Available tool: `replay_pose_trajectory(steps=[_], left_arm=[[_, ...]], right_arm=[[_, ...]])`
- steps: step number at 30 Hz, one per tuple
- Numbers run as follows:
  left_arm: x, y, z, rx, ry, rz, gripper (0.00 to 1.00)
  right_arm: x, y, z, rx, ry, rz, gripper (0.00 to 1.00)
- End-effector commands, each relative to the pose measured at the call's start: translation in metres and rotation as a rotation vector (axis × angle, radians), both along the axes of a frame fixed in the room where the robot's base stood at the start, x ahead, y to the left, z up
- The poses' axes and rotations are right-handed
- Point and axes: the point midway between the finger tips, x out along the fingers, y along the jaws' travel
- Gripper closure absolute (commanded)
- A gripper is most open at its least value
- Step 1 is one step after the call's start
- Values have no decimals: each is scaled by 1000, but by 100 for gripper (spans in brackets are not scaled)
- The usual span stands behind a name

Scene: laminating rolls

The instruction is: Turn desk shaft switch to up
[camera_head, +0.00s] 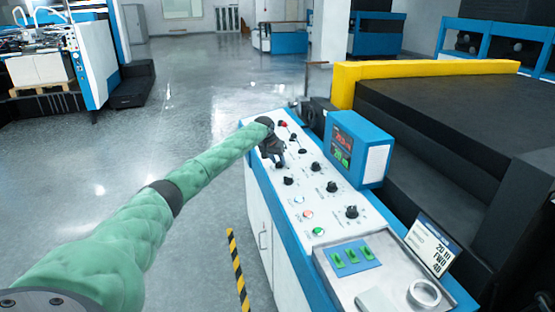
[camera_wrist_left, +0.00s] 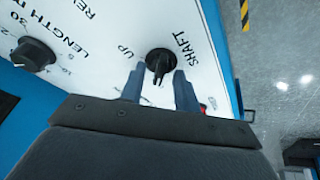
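The shaft switch (camera_wrist_left: 160,62) is a black rotary knob on the white desk panel, next to the printed words SHAFT and UP, in the left wrist view. Its narrow grip bar points toward the bottom of that view, not at the word UP. My left gripper (camera_wrist_left: 160,72) is at the knob, one finger on each side, with gaps visible beside the narrow bar. In the head view my left gripper (camera_head: 275,155) is low over the far left part of the desk panel and hides the switch there. My right gripper is out of view.
The control desk (camera_head: 318,190) carries several other black knobs, including the length knob (camera_wrist_left: 34,54) close by. A display box (camera_head: 357,148) stands on the desk's right side. Green rocker switches (camera_head: 352,256) are at the near end. Open floor lies left.

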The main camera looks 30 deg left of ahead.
Motion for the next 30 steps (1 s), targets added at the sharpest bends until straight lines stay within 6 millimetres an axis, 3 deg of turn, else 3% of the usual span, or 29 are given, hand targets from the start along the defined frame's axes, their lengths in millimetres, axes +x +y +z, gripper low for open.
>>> replay_pose_trajectory(steps=[6,11,20,30], left_arm=[[0,0,0,0,-1,0,68],[0,0,0,0,-1,0,99],[0,0,-1,3,-4,-28,100],[0,1,-3,29,-26,-229,100]], right_arm=[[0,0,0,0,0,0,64],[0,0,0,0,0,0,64],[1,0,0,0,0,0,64],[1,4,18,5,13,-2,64]])
